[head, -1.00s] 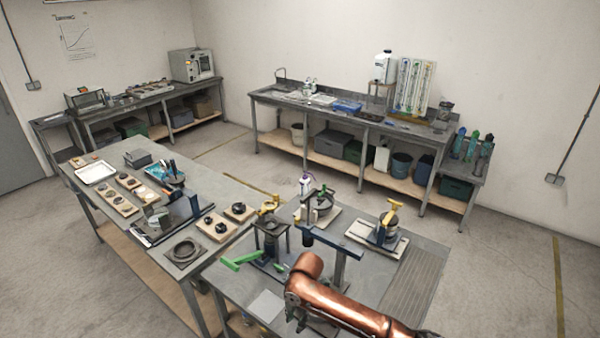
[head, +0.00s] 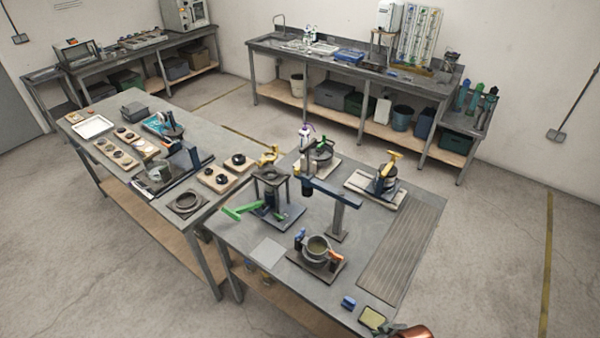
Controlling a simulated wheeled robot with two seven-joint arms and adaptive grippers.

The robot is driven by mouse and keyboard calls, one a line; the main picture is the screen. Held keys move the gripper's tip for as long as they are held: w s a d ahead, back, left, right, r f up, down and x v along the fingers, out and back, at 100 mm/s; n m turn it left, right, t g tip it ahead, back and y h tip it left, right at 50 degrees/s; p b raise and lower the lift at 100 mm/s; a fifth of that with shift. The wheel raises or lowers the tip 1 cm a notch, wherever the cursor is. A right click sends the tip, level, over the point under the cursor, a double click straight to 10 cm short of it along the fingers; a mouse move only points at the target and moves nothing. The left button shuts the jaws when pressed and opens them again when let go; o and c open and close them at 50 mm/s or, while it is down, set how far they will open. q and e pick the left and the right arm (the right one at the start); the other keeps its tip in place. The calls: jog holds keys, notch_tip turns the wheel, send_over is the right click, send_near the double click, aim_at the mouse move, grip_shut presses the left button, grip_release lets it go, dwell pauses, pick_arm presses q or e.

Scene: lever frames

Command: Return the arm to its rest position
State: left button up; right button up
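A copper-coloured part of my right arm (head: 416,331) shows at the bottom edge of the head view, beside the front corner of the near bench. Its gripper is out of the picture. My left arm and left gripper are not in view either. The near bench (head: 262,250) carries several lever fixtures. One has a green lever (head: 243,211) sticking out to the left. Another, with a yellow handle (head: 392,160), stands on a pale board. A round pot fixture (head: 318,250) with blue and orange parts stands at the front on a dark plate.
A blue block (head: 348,303) and a yellow-green pad (head: 373,318) lie near the bench's front edge, close to my arm. A post with a dark crossarm (head: 338,215) rises mid-bench. The ribbed right side (head: 405,245) is clear. A second bench (head: 120,185) adjoins at left.

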jog(key=s+d+m+h, duration=0.3)
jog(key=s+d+m, duration=0.3)
jog(key=s+d, duration=0.6)
notch_tip(320, 180, down, 37)
jog(key=s+n+g+b, duration=0.1)
jog(key=g+b, duration=0.1)
jog(key=b, duration=0.5)
jog(key=s+a+f+g+b, duration=0.1)
jog(key=s+f+b, duration=0.5)
jog(key=s+f, duration=1.3)
notch_tip(320, 180, down, 3)
jog(key=shift+s+f+n+y, duration=0.2)
jog(key=shift+n+y, duration=0.1)
